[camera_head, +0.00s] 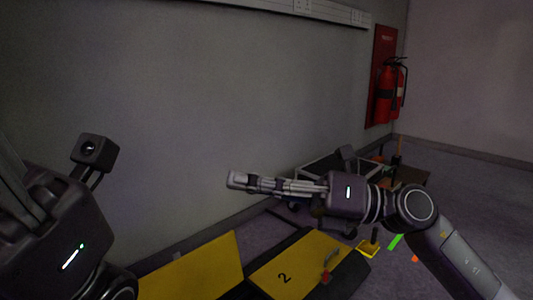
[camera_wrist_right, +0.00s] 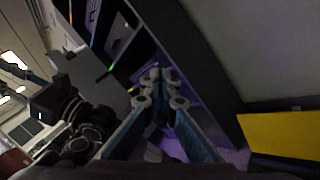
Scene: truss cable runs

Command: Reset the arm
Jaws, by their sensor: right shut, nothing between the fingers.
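My right gripper (camera_head: 238,181) reaches in from the right in the head view and points left, in front of the grey wall. Its fingers are together and hold nothing. In the right wrist view the two fingers of the right gripper (camera_wrist_right: 160,75) meet at the tips, with nothing between them. My left arm shows at the left edge of the head view, with a dark housing and a small camera. The fingers of the left gripper cannot be seen.
A yellow panel marked 2 (camera_head: 300,262) and another yellow panel (camera_head: 195,270) lie low in front. Behind my right arm is a cart (camera_head: 318,165) with clutter. Small yellow, green and orange pieces lie on the floor. A red fire extinguisher (camera_head: 387,95) hangs at the back right.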

